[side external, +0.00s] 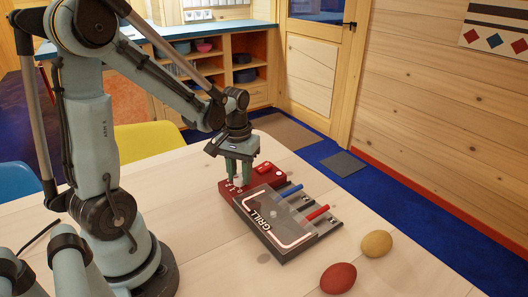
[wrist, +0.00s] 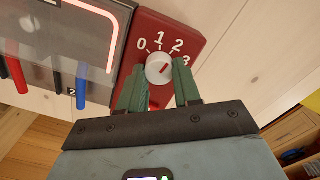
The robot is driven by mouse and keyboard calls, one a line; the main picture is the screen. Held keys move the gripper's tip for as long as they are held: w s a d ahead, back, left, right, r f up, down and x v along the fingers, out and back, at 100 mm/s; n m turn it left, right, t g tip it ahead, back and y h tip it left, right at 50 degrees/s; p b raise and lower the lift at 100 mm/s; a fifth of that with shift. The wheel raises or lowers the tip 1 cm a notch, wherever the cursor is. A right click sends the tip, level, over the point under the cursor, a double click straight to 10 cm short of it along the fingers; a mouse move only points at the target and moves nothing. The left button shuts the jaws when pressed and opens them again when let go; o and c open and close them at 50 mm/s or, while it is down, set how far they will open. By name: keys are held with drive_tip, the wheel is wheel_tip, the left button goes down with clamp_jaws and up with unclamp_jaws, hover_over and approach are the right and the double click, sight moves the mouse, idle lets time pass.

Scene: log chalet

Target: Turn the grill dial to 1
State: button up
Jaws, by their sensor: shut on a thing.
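The grill (side external: 283,245) lies on the wooden table, with a dark glass plate and a red control panel (side external: 267,178) at its far end. In the wrist view the red panel (wrist: 186,28) carries a round white dial (wrist: 158,66) with the numbers 0, 1, 2 and 3 around it. A small red mark on the dial seems to slant to the upper right, but I cannot tell exactly which number it points at. My gripper (side external: 239,182) is down at the panel, its green fingers (wrist: 163,72) shut on the dial from both sides.
A red egg-shaped thing (side external: 338,278) and a yellow one (side external: 377,243) lie on the table to the right. The near left tabletop (side external: 205,255) is clear.

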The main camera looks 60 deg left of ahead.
sight(239, 176)
drive_tip(key=n, duration=0.6)
drive_tip(key=shift+n, duration=0.3)
idle(0.4)
drive_tip(key=o, duration=1.1)
drive_tip(key=shift+c, duration=0.2)
drive_tip(key=shift+r, duration=0.15)
wheel_tip(239, 176, up, 12)
drive_tip(key=d+f+m+t, duration=0.2)
drive_tip(key=d+m+t, duration=0.5)
drive_tip(key=d+m, duration=0.5)
drive_tip(key=shift+s+f+m, duration=0.35)
drive_tip(key=shift+s+m, duration=0.05)
drive_tip(key=shift+m, duration=0.3)
